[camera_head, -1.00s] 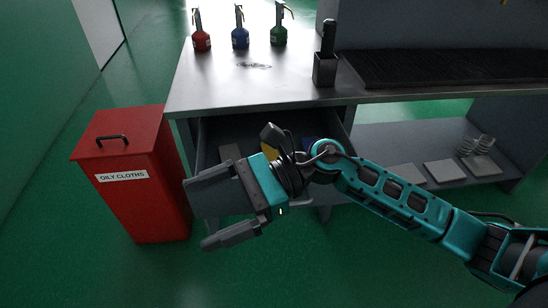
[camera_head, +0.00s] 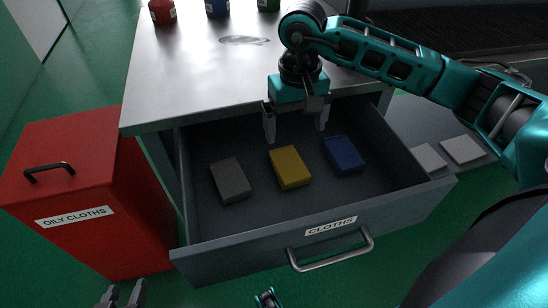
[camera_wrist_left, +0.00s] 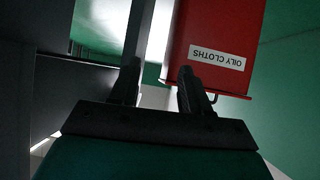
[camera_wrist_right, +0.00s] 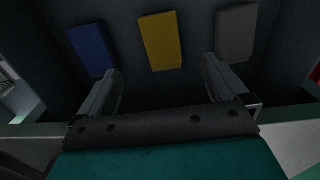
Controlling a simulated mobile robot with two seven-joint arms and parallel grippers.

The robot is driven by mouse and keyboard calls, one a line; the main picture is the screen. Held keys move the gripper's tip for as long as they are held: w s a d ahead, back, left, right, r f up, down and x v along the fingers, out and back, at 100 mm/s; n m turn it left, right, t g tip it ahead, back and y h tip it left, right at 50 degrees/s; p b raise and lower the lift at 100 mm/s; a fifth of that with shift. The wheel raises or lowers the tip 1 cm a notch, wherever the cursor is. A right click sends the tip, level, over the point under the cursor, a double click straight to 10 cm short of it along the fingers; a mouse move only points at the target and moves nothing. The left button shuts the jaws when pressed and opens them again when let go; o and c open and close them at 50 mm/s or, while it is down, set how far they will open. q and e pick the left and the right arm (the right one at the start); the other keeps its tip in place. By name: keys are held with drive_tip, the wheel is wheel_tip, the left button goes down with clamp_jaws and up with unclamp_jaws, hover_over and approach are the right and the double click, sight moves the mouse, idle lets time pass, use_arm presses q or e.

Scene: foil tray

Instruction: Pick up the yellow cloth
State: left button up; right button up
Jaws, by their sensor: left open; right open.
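The yellow cloth (camera_head: 290,167) is a flat folded block lying in the open drawer (camera_head: 330,243), between a grey cloth (camera_head: 230,180) and a blue cloth (camera_head: 344,155). My right gripper (camera_head: 295,133) is open and empty above the drawer's back part, pointing down, just behind the yellow cloth in the head view. In the right wrist view the yellow cloth (camera_wrist_right: 161,41) lies ahead, roughly centred between the open fingers and apart from them. My left gripper (camera_head: 122,294) is open and empty low at the left, in front of the red bin.
The red bin (camera_head: 70,160) labelled OILY CLOTHS stands left of the drawer, its lid shut. The metal worktop (camera_head: 190,60) lies above and behind the drawer, with bottles at its back. The drawer's front panel and handle (camera_head: 332,254) stick out toward me.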

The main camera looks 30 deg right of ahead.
drive_tip(key=b, duration=0.2)
hover_over(290, 165)
drive_tip(key=f, duration=0.8)
drive_tip(key=shift+s, duration=0.35)
drive_tip(key=f, duration=0.3)
drive_tip(key=f+b, duration=0.1)
drive_tip(key=shift+w+f, duration=0.25)
drive_tip(key=shift+f, duration=0.35)
use_arm(q)
drive_tip(key=shift+w+d+f, duration=0.1)
drive_tip(key=shift+d+f, duration=0.1)
drive_tip(key=shift+f, duration=0.3)
drive_tip(key=shift+w+d+f, duration=0.1)
drive_tip(key=shift+d+f, duration=0.1)
drive_tip(key=shift+f, duration=0.25)
use_arm(e)
drive_tip(key=c, duration=1.1)
